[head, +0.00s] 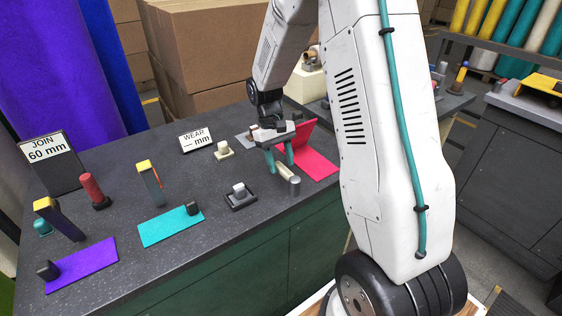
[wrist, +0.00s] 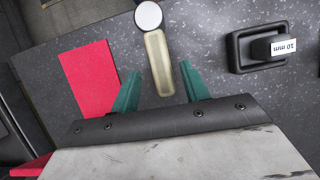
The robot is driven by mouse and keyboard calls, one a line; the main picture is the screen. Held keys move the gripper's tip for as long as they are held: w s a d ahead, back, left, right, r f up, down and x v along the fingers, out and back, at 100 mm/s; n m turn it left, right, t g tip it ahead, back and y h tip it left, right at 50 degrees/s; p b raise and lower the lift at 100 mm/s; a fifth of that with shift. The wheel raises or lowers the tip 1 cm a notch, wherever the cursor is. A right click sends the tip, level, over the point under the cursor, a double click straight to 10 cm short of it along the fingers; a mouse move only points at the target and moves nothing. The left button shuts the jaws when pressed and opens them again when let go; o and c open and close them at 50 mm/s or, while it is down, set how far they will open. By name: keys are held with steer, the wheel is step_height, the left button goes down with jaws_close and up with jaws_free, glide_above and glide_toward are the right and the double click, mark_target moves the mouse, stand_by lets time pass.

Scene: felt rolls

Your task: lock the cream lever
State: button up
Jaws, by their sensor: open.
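The cream lever (head: 285,173) is a short cream bar with a grey round post (head: 294,186) at its near end, at the right part of the bench. In the wrist view the cream lever (wrist: 158,62) runs from the pale-topped post (wrist: 148,15) back toward my gripper. My gripper (head: 281,166) is open above the lever's far end. In the wrist view the teal fingers of my gripper (wrist: 160,88) lie on either side of the lever's near end, with gaps on both sides. I cannot tell whether they reach down to its height.
A red felt sheet (head: 319,168) lies beside the lever. A dark tray (head: 229,203) holds a block labelled 10 mm (wrist: 282,47). A WEAR sign (head: 197,138), a cream block (head: 222,149), a teal sheet (head: 160,229) and a purple sheet (head: 85,265) are farther left.

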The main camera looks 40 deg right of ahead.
steer(key=v, duration=0.7)
steer(key=shift+r, duration=0.25)
steer(key=shift+w, duration=0.1)
steer(key=shift+s+a+f, duration=0.1)
steer(key=shift+s+f, duration=0.15)
steer(key=shift+s, duration=0.05)
steer(key=shift+s+a+m, duration=0.15)
steer(key=shift+s, duration=0.4)
steer(key=shift+s+a+m, duration=0.15)
steer(key=shift+s, duration=0.35)
steer(key=s+a+r+t, duration=0.2)
steer(key=s+a+r, duration=0.1)
steer(key=s, duration=0.5)
steer(key=s+a+r+t, duration=0.2)
steer(key=s+a+r, duration=0.2)
steer(key=s, duration=0.5)
steer(key=s+a+r+t, duration=0.2)
steer(key=s+a+r, duration=0.1)
steer(key=s+r, duration=0.4)
steer(key=shift+s+a+n, duration=0.35)
steer(key=shift+s+n, duration=0.05)
steer(key=shift+s, duration=0.4)
steer(key=shift+r, duration=0.1)
